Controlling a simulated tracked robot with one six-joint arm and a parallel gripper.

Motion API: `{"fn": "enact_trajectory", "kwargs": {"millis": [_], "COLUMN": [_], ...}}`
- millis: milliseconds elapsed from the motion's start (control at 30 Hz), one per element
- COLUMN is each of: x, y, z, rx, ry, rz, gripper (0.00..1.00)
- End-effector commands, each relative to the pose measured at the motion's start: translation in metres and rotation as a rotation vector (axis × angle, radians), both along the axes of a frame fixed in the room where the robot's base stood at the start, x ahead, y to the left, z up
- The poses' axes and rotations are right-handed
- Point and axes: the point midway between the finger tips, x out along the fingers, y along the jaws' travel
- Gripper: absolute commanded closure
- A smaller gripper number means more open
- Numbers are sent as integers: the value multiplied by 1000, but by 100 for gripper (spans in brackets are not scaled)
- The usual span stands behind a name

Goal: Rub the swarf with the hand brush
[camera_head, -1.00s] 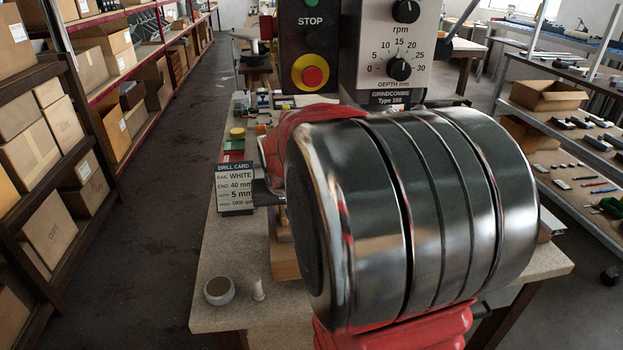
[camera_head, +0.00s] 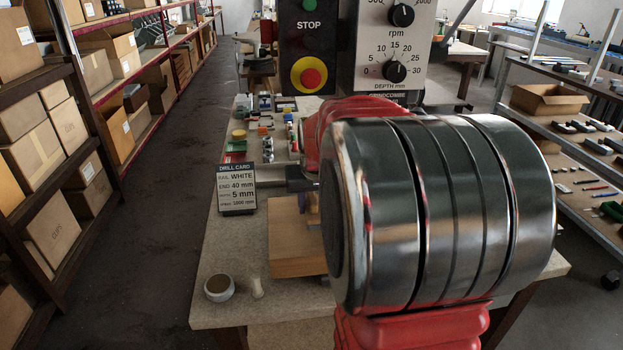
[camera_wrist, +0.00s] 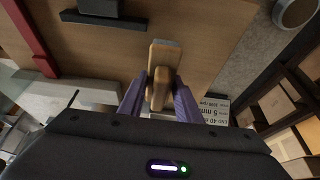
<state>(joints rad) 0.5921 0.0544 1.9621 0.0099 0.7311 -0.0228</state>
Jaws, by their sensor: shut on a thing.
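In the wrist view, my gripper (camera_wrist: 160,88) is shut on a wooden piece, which I take to be the hand brush (camera_wrist: 165,54). The brush is held over a broad wooden surface (camera_wrist: 110,62); whether it touches that surface I cannot tell. Its bristles are not visible. I cannot make out any swarf in either view.
A drill card (camera_head: 237,188) stands on the bench (camera_head: 235,275), beside a wooden block (camera_head: 297,240). A round pot (camera_head: 219,288) and a small pale peg (camera_head: 257,287) are near the front left. The drill control panel (camera_head: 385,45) rises behind my arm.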

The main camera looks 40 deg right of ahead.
Motion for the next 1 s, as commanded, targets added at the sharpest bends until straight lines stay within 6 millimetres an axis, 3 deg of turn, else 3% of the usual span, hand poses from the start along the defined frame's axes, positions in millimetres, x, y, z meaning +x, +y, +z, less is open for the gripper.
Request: {"fn": "enact_trajectory", "kwargs": {"millis": [533, 1000], "x": [4, 4], "y": [6, 6], "z": [49, 55], "rx": [-1, 1], "ry": [-1, 1], "rz": [13, 15], "gripper": [94, 94]}}
